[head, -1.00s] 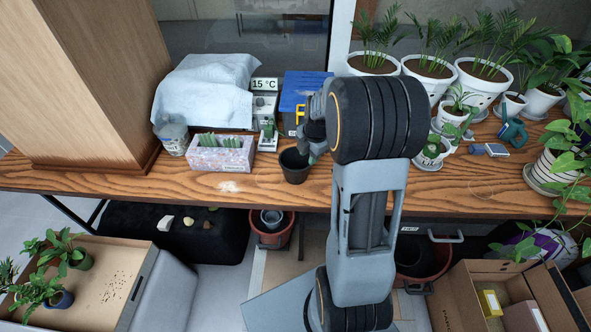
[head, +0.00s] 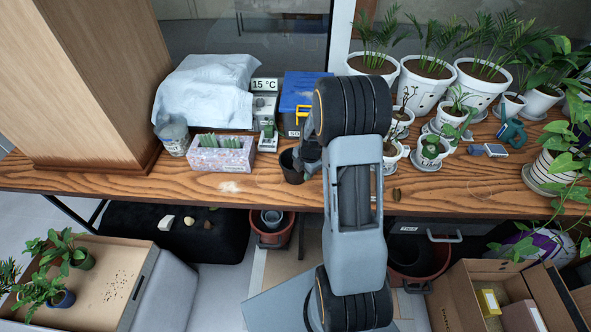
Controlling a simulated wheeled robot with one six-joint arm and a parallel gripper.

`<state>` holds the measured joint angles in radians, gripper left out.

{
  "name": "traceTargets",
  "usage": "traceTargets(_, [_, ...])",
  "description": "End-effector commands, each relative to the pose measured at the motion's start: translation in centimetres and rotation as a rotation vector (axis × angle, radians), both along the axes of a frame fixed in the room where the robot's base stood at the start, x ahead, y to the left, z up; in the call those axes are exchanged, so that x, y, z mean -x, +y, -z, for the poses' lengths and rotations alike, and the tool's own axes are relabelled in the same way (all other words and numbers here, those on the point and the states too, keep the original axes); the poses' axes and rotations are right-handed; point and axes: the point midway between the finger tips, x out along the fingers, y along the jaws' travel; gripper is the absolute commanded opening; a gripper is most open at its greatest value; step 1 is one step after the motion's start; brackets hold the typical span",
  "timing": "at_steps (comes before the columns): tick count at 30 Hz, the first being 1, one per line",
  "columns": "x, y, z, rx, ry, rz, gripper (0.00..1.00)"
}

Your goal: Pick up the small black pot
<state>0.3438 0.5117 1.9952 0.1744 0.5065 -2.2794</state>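The small black pot (head: 290,168) stands upright near the front edge of the wooden table (head: 130,180), left of my arm. My gripper (head: 304,163) is down at the pot's right side, at about rim height. My arm hides part of the gripper. I cannot tell whether the fingers touch the pot or are open or shut.
A pink-patterned box of cacti (head: 222,155) is left of the pot, with a small scale-like device (head: 268,138) and a blue crate (head: 300,95) behind. White potted plants (head: 428,80) fill the right side. Bare tabletop lies at front left. Red buckets (head: 268,232) stand below.

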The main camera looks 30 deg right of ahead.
Motion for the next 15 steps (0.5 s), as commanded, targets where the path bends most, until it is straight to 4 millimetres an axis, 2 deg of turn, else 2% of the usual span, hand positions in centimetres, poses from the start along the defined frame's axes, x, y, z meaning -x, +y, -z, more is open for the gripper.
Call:
traceTargets(5, [-0.01, 0.0, -0.01, 0.0, 0.0, 0.0, 0.32])
traceTargets(15, [0.0, 0.0, -0.03, 0.0, 0.0, 0.0, 0.0])
